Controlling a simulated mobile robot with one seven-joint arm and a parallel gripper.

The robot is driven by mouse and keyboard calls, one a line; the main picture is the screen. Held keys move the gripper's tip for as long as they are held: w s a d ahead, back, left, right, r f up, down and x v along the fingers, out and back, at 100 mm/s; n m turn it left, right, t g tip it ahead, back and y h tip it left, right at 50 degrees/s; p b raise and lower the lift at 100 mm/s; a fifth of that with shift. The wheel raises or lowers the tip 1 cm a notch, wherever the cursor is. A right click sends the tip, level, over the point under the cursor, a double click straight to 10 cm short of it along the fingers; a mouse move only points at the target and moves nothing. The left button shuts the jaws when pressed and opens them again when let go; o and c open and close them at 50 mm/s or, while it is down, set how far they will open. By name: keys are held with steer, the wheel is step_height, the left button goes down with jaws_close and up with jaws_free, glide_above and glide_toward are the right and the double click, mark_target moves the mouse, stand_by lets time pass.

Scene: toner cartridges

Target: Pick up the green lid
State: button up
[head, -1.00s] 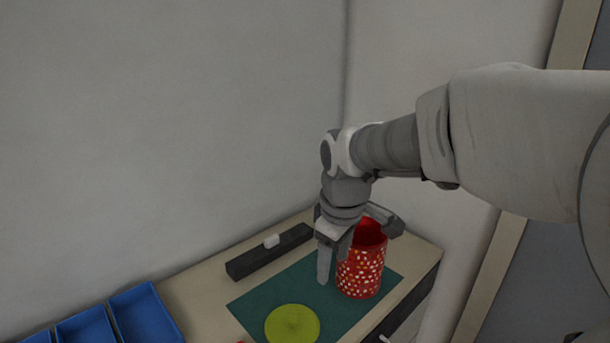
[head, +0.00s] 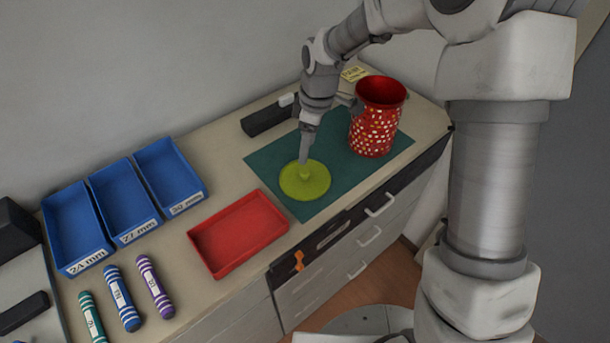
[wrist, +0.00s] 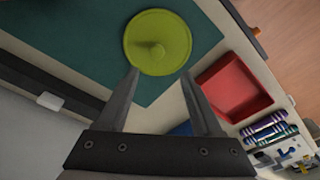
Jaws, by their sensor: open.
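The green lid (head: 312,186) is a round yellow-green disc with a small central knob, lying flat on a dark teal mat (head: 268,163). It also shows in the wrist view (wrist: 172,42), just beyond my fingertips. My gripper (head: 304,160) is above the lid, its fingers pointing down near the knob. In the wrist view my gripper (wrist: 160,72) has its two fingers spread apart with nothing between them. I cannot tell exactly how high the tips are over the lid. A red spotted canister (head: 374,128), open at the top, stands upright on the mat behind and right of the lid.
A red tray (head: 283,228) lies left of the mat, close to the lid. Three labelled blue bins (head: 165,163) stand further left, with several striped cartridges (head: 122,298) in front. A dark bar (head: 262,122) with a white piece lies behind the mat. The counter's front edge has drawers below.

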glide_above(305, 171)
steer(key=f, duration=0.4)
steer(key=shift+s+f, duration=0.25)
steer(key=shift+s, duration=0.1)
steer(key=shift+w+f+p, duration=0.2)
steer(key=shift+f+p, duration=0.1)
steer(key=shift+f, duration=1)
steer(key=shift+w+f+p, duration=0.15)
steer(key=shift+f+p, duration=0.1)
steer(key=shift+f, duration=1.05)
jaws_close()
